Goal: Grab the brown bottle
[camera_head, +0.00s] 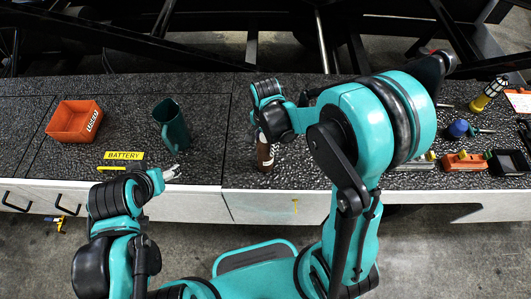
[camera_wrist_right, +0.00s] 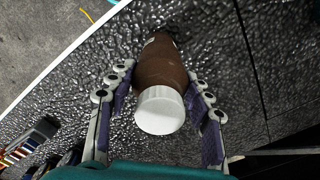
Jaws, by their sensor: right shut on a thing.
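The brown bottle (camera_head: 265,153) with a white cap stands on the dark textured worktop near its front edge, partly hidden by my right arm. In the right wrist view the brown bottle (camera_wrist_right: 162,65) lies between the two fingers of my right gripper (camera_wrist_right: 160,110), its white cap toward the camera. The right gripper is shut on the bottle. In the head view my right gripper is mostly hidden behind its own wrist. My left gripper (camera_head: 171,173) is at the front edge of the worktop, apart from the bottle; its finger opening is too small to judge.
A yellow flashlight (camera_head: 487,95), a blue round item (camera_head: 458,129) and an orange tool (camera_head: 464,161) are on the right. Worktop between mug and bottle is clear.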

